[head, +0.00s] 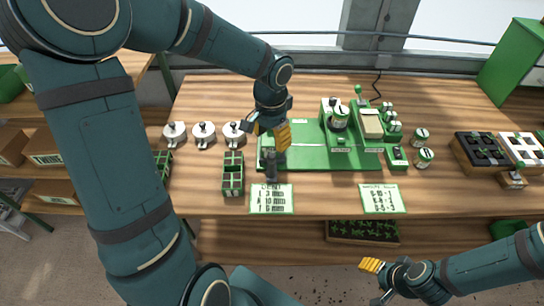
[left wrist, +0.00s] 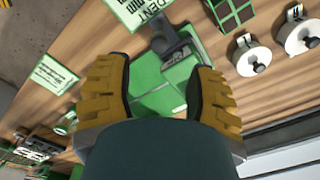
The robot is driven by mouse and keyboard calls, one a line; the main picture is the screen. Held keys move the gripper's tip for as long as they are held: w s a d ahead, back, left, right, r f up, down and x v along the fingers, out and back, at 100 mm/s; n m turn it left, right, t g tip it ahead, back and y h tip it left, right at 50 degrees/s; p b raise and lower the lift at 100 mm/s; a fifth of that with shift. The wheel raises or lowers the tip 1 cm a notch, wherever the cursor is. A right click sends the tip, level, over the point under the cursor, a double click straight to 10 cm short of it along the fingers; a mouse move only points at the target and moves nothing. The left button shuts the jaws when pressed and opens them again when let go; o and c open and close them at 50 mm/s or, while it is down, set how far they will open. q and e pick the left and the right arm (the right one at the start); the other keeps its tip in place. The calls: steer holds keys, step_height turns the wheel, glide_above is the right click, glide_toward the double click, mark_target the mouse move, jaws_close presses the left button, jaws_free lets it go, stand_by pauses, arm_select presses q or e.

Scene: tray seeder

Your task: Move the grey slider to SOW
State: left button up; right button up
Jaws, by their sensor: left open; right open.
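The green seeder (head: 310,160) lies on the wooden table. A dark grey upright part (head: 271,167), probably the grey slider, stands at its left end; it also shows in the left wrist view (left wrist: 160,44), beyond my fingertips. No SOW mark is readable. My left gripper (head: 274,141) is above the seeder's left end, just behind the grey part in the head view. In the left wrist view my left gripper (left wrist: 163,85) is open, with green surface between its yellow fingers and nothing held. My right gripper (head: 376,274) is open and empty, low in front of the table.
Three white lidded pots (head: 204,134) stand left of the seeder. A green cell tray (head: 232,187) is left of the grey part. Two printed cards (head: 271,199) (head: 382,199) lie along the front. Green-labelled cans (head: 424,157) and dark and white trays (head: 478,153) stand right.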

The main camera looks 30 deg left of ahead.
mark_target(272, 155)
arm_select(q)
step_height(272, 155, down, 8)
steer(key=shift+r+b, duration=0.1)
steer(key=shift+b, duration=0.55)
steer(key=shift+d, duration=0.1)
jaws_close()
